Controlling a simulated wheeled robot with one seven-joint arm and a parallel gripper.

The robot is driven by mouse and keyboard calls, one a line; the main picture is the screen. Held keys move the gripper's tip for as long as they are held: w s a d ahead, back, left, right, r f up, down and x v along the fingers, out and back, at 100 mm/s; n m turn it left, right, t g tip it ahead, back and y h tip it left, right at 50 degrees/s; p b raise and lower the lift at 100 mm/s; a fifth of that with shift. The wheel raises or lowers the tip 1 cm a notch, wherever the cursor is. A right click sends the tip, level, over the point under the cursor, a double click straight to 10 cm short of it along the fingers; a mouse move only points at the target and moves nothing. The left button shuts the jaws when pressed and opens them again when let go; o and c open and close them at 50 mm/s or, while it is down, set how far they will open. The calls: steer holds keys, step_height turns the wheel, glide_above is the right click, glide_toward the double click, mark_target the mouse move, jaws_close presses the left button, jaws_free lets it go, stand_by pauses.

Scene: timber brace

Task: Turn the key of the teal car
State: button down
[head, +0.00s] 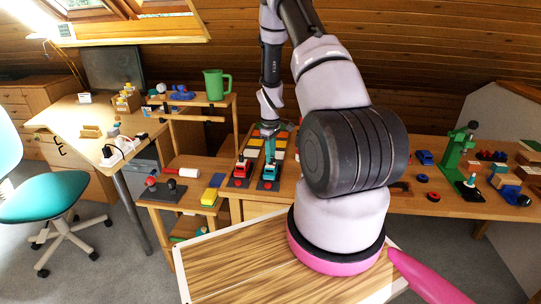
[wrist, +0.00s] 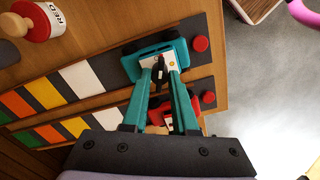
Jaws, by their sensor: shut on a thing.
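The teal car (wrist: 136,67) sits at the end of its dark track with coloured tiles, and it also shows in the head view (head: 270,172) below my gripper. A small dark key (wrist: 160,72) stands up from the pale plate on the car. My gripper (wrist: 161,66) has teal fingers, reaches down over the car and is shut on the key. It also shows in the head view (head: 268,130). The fingers hide part of the key and the car, so how far the key is turned is unclear.
A red car (wrist: 190,105) sits on the parallel track close by, partly behind my fingers. Red round knobs (wrist: 200,43) stand at the track ends. A jar labelled RED (wrist: 42,20) stands at the upper left. A green press (head: 455,155) stands further right on the bench.

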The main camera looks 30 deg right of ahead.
steer(key=m, duration=0.3)
steer(key=shift+m, duration=0.3)
steer(key=m, duration=0.4)
steer(key=shift+m, duration=0.3)
steer(key=m, duration=0.8)
steer(key=shift+m, duration=0.3)
steer(key=c, duration=0.7)
jaws_free()
step_height(320, 180, up, 11)
steer(key=shift+f, duration=0.1)
